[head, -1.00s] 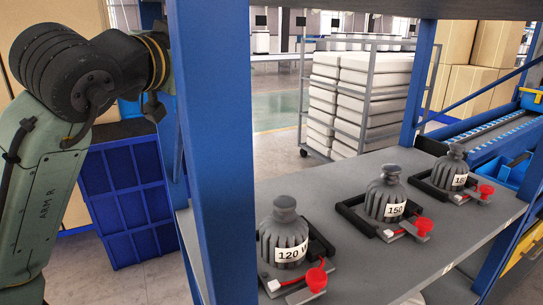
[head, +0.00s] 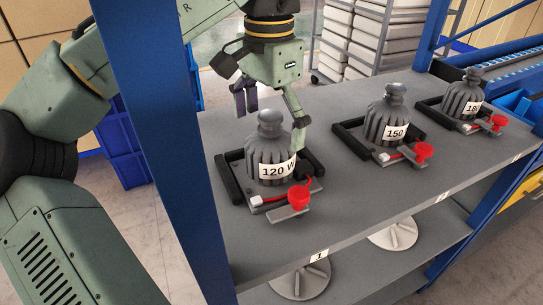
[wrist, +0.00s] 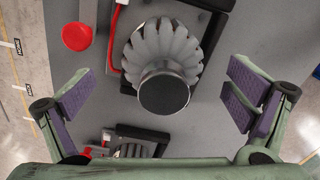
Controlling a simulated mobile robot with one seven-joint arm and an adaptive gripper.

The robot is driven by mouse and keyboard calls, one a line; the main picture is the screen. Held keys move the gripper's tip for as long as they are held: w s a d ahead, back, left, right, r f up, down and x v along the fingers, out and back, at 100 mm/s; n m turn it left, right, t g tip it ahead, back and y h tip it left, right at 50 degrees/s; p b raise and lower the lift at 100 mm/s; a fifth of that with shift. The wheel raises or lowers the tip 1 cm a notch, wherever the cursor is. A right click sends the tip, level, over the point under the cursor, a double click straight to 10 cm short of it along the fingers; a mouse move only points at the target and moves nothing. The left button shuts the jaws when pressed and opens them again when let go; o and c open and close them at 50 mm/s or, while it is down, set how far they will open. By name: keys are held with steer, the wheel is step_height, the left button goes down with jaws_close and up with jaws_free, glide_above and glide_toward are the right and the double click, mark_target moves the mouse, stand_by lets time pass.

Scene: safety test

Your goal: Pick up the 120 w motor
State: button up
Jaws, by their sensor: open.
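The 120 W motor (head: 268,155) is a grey finned body with a round knob on top. It stands upright in a black frame on the shelf, nearest of the row. A red knob (head: 299,196) on a small bracket sits at its front, joined by a red wire. My gripper (head: 272,110) is open behind and above the motor, one finger seen close behind its right side. In the wrist view the motor (wrist: 163,95) lies between the spread purple-padded fingers (wrist: 160,100), touching neither.
The 150 motor (head: 388,120) and the 180 motor (head: 463,98) stand farther right on the same grey shelf (head: 350,195), each with its own red knob. A blue post (head: 165,120) rises at the shelf's left end. Round grey discs (head: 300,283) sit on the level below.

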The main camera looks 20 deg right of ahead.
mark_target(270, 148)
steer(key=shift+w+d+f+p, duration=0.1)
steer(key=shift+f+p, duration=0.05)
steer(key=shift+f, duration=1.2)
steer(key=shift+w+f+p, duration=0.1)
steer(key=shift+f+p, duration=0.05)
steer(key=shift+f, duration=1.15)
steer(key=shift+c, duration=0.6)
steer(key=shift+s, duration=0.1)
steer(key=c, duration=1.9)
steer(key=shift+r, duration=0.1)
